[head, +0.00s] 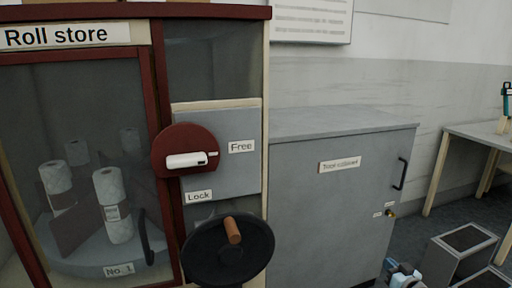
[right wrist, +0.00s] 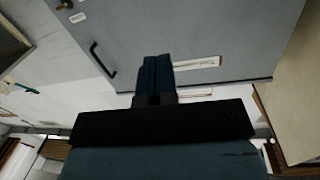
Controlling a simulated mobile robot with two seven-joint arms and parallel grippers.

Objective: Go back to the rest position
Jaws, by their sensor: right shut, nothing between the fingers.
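I see no contact with the cabinet. Most of my right arm is out of the head view. My left gripper is in neither view.
The roll store (head: 140,12) stands at the left, with white rolls (head: 118,215) behind its pane. Its lever (head: 186,160) points right, between the Free and Lock labels. A black handwheel (head: 205,262) juts out below. A table (head: 485,135) stands at the right.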

